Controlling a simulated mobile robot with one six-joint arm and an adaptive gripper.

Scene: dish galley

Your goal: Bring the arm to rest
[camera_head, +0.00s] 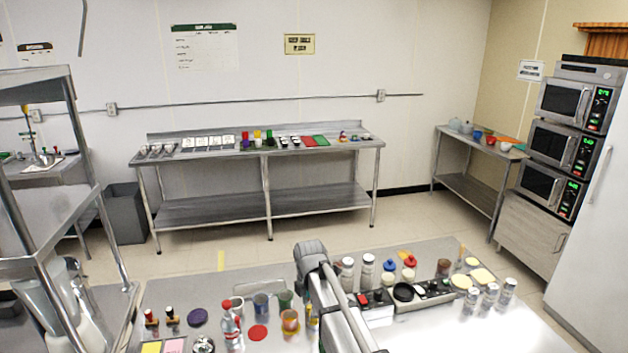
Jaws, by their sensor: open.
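My arm (335,305) rises from the bottom edge in the middle of the head view, in front of a steel table. Its grey rounded joint (310,252) is the highest part, and links run down from it toward the bottom edge. My gripper cannot be made out in this view. I cannot tell whether it holds anything. The arm covers part of the table and some of the items behind it.
The near steel table (180,292) carries cups, a clear red-capped bottle (231,326), shakers (367,271) and a dark tray (425,296) close around my arm. A long steel bench (290,148) stands at the back wall. A metal shelf rack (75,215) stands left, microwaves (555,145) right.

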